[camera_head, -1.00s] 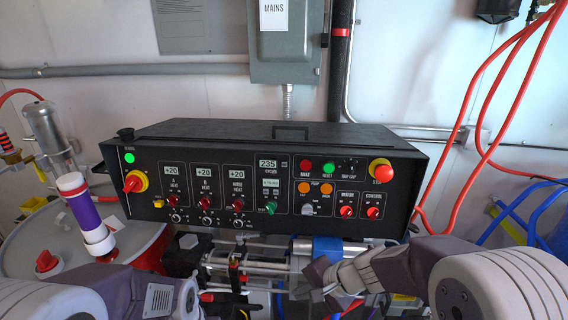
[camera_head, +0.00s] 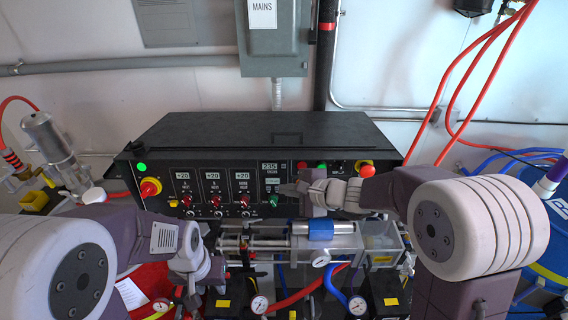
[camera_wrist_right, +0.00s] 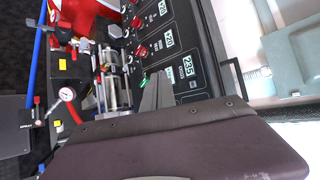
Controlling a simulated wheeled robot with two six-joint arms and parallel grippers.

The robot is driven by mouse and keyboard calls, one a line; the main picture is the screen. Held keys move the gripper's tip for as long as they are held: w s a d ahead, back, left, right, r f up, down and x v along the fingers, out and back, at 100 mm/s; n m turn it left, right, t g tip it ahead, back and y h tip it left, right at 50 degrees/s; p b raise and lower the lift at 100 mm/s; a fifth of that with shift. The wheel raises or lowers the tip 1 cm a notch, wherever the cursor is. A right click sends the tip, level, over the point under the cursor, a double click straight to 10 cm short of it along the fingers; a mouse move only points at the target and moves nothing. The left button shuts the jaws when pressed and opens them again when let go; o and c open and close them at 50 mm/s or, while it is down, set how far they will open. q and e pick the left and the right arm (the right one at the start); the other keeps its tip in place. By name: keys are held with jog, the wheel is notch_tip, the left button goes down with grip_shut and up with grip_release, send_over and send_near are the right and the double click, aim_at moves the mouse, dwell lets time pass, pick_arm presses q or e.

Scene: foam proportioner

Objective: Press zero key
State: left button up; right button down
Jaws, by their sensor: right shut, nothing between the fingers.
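The black control panel (camera_head: 340,135) stands at the back with its front face toward me. Its cycles display (camera_head: 270,167) also shows in the right wrist view (camera_wrist_right: 188,64), reading 235. Small keys sit beside the displays, but their labels are too small to read, so I cannot tell which is the zero key. My right gripper (camera_head: 280,188) is shut and empty, its fingers pointing left in front of the panel's middle. In the right wrist view its fingertips (camera_wrist_right: 158,80) are near the green knob (camera_wrist_right: 145,82) and lower display; contact is unclear. My left gripper (camera_head: 215,270) is low at left, its fingers unclear.
A red emergency knob (camera_head: 366,169) and a red-yellow rotary switch (camera_head: 149,188) sit at the panel's ends. Below are clear cylinders, gauges (camera_head: 259,304) and hoses. My right arm covers the panel's lower right controls.

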aim_at(284, 166)
jog(key=w+f+p, duration=0.1)
jog(key=w+p, duration=0.2)
jog(key=w, duration=0.5)
jog(key=shift+w+f+p, duration=0.3)
dwell(1.8)
jog(key=shift+w, duration=0.45)
